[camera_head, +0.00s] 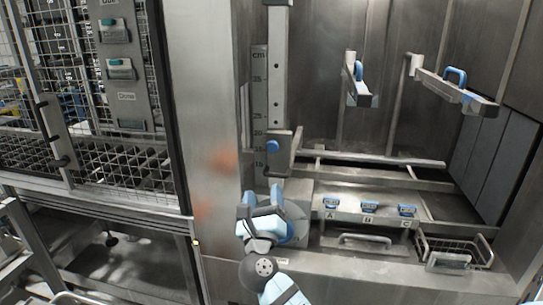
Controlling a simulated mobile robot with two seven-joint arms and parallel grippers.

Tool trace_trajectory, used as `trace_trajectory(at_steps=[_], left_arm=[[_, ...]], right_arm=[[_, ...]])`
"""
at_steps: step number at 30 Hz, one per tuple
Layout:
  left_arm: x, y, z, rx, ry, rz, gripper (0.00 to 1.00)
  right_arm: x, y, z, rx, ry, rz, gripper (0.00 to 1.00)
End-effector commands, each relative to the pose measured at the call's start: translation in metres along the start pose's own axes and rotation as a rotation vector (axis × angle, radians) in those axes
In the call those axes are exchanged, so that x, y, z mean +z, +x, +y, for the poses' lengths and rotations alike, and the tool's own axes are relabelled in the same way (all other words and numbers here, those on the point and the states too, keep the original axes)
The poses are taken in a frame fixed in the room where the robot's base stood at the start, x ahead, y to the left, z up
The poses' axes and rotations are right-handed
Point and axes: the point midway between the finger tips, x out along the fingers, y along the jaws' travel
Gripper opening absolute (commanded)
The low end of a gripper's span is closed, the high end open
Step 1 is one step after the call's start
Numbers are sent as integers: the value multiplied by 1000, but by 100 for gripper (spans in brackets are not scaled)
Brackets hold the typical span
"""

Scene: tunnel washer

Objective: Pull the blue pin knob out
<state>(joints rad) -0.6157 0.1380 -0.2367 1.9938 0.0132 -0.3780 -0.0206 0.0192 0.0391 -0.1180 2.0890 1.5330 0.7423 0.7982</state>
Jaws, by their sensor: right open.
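The blue pin knob (272,146) is a small round knob on the slider block of a vertical rail with a centimetre scale (259,95). The block sits near the 15 to 20 marks. My right gripper (262,197) is below the knob, with its fingers pointing up and spread apart. It is empty and apart from the knob. My left gripper is not in view.
Two arms with blue handles (455,77) stick out at the upper right. Below are blue clips labelled A, B and C (369,206), a bar handle (363,240) and a wire basket (455,249). A mesh door (70,80) stands left of the steel post (205,120).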

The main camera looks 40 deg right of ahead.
Motion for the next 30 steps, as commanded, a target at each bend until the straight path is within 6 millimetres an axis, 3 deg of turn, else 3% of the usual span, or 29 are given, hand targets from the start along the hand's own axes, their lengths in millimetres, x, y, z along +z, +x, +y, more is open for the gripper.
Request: trace_trajectory(at_steps=[3, 8, 21, 30], left_arm=[[1, 1, 0, 0, 1, 2, 43], [-4, -2, -1, 0, 2, 3, 43], [-26, -16, -2, -5, 4, 4, 43], [-29, -20, -6, -14, 5, 2, 43]], right_arm=[[-1, 10, -5, -29, 120, 61, 60], [-1, 25, -6, -34, 148, 77, 60], [-7, 113, -9, -33, 140, 73, 60], [-12, 146, -9, -31, 141, 74, 60]])
